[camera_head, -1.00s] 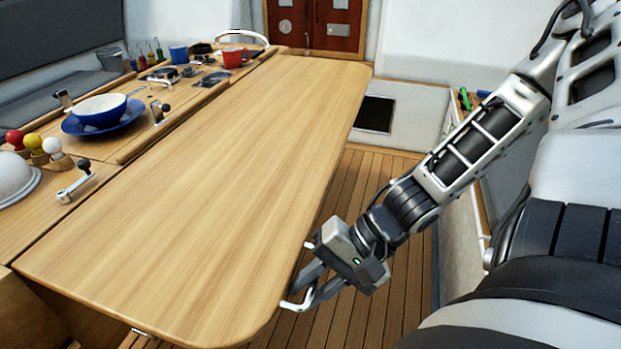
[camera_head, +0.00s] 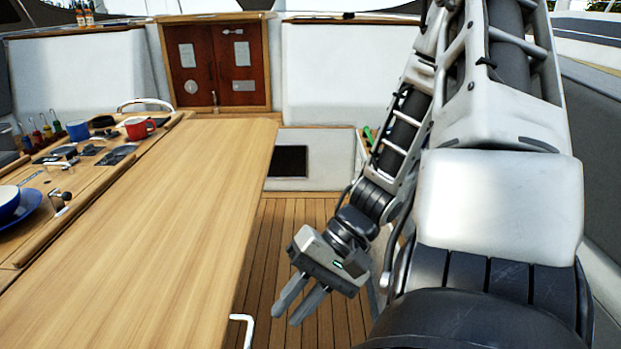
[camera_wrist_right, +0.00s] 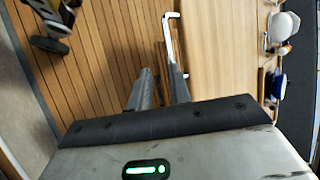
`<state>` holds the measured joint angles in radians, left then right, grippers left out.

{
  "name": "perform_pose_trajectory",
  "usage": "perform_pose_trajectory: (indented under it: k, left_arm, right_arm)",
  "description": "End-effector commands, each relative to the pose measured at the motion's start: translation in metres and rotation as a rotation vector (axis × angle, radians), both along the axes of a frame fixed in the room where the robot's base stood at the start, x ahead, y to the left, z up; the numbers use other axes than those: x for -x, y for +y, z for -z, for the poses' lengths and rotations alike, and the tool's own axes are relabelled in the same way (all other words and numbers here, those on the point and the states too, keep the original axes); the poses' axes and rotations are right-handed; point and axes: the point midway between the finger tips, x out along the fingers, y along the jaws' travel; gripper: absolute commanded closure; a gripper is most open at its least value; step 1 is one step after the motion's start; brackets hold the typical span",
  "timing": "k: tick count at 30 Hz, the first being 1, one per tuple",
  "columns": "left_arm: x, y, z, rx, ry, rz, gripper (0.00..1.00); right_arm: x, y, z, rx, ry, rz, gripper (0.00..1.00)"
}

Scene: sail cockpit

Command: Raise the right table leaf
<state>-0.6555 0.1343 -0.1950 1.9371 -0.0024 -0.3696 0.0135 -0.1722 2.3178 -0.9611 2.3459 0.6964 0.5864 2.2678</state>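The right table leaf (camera_head: 150,235) is the long pale wooden panel. It lies flat and looks about level with the table's middle strip to its left. A white bent handle (camera_head: 244,325) sticks out from its near right edge; the handle also shows in the right wrist view (camera_wrist_right: 170,38). My right gripper (camera_head: 287,316) is beside the leaf, to the right of the handle and apart from it. Its two fingers are spread with a gap and nothing between them, also in the right wrist view (camera_wrist_right: 162,72). My left gripper is not in view.
The table's middle strip holds a red mug (camera_head: 139,128), a blue mug (camera_head: 78,130), a bowl on a blue plate (camera_head: 18,222) and a winch-like handle (camera_head: 60,200). Slatted floor (camera_head: 290,225) is clear right of the leaf. Wooden doors (camera_head: 215,65) stand at the back.

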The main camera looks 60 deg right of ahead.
Motion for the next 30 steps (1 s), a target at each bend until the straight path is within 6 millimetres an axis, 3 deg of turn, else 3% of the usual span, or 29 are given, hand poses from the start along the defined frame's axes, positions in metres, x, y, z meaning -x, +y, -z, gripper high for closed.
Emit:
perform_pose_trajectory:
  k: [4,9,30]
  left_arm:
    - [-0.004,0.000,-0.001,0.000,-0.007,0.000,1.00]
    - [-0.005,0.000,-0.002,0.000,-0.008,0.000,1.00]
    - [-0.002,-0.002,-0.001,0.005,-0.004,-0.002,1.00]
  right_arm:
    - [0.008,-0.017,-0.017,0.005,-0.002,0.001,0.80]
    - [0.013,-0.024,-0.027,0.001,0.000,0.001,0.80]
    - [0.013,-0.023,-0.025,-0.007,-0.007,-0.006,0.80]
